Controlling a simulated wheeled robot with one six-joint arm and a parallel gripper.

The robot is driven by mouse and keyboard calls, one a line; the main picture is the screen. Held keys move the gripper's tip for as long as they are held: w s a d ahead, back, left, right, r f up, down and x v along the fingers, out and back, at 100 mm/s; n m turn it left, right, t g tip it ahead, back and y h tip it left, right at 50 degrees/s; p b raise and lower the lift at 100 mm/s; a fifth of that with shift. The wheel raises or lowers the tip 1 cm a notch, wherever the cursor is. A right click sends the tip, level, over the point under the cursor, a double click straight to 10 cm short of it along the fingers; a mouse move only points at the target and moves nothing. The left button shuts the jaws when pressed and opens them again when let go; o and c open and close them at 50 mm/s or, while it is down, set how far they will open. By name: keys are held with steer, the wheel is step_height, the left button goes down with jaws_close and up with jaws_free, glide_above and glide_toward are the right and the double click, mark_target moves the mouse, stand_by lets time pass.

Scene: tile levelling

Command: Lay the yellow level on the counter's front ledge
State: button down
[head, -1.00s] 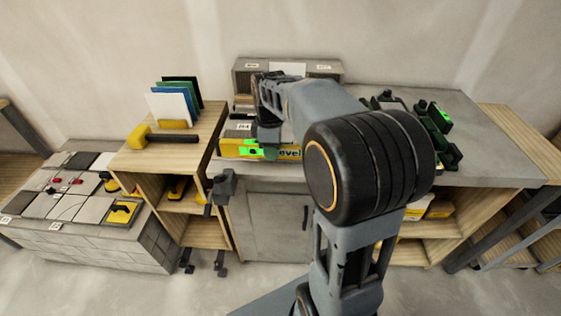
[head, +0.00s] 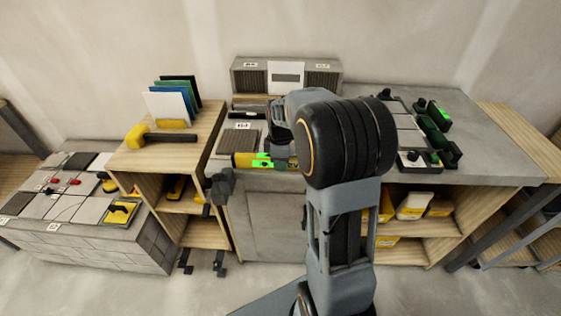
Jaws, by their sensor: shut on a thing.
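The yellow level (head: 245,160) shows at the front edge of the grey counter (head: 470,165), left of my arm, with bright green patches on it. It runs roughly along that edge, and its right part is hidden behind my arm. My gripper (head: 278,150) is shut on the yellow level from above, its fingers partly hidden by my own arm links. The front ledge lies under and behind the level, and I cannot tell whether the level touches it.
A wooden shelf unit (head: 217,125) with a yellow-headed mallet (head: 160,138) and upright coloured sheets stands at left. Dark green and black tools (head: 432,135) lie on the counter's right. A grey ribbed box (head: 248,78) stands at the back.

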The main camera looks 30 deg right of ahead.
steer(key=shift+f, duration=0.1)
steer(key=c, duration=1)
jaws_free()
steer(key=shift+o, duration=0.2)
